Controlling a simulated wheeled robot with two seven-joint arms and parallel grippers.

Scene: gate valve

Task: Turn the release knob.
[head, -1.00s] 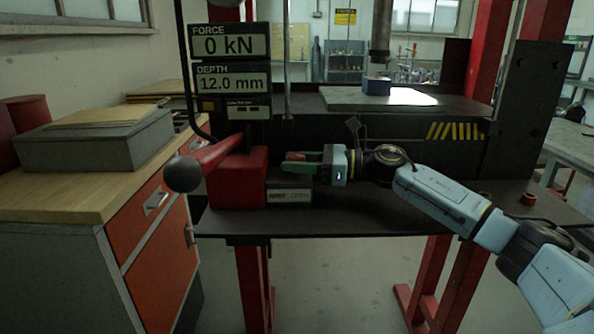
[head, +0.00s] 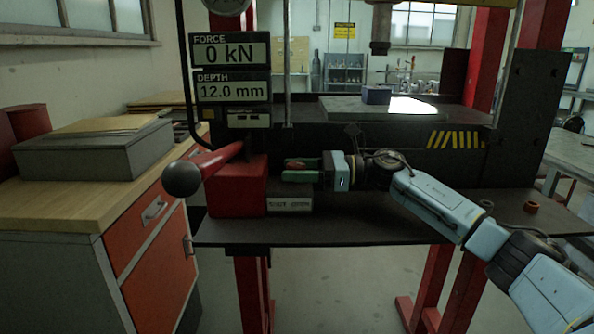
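My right gripper (head: 300,168) reaches in from the right, level, just above the small block with the SHUT/OPEN label (head: 290,205). Its green fingers lie one above the other, with something red showing between them. I take this red part to be the release knob (head: 296,163), mostly hidden by the fingers. I cannot tell whether the fingers press on it. The red jack body (head: 238,187) is left of the label, with a red lever ending in a dark ball (head: 183,178). My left gripper is not in view.
The display (head: 231,68) reads 0 kN and 12.0 mm. The press ram (head: 381,28) hangs clear above a small block (head: 376,95) on a plate (head: 350,108). A bench (head: 70,205) stands close on the left. A small orange ring (head: 531,207) is on the shelf's right.

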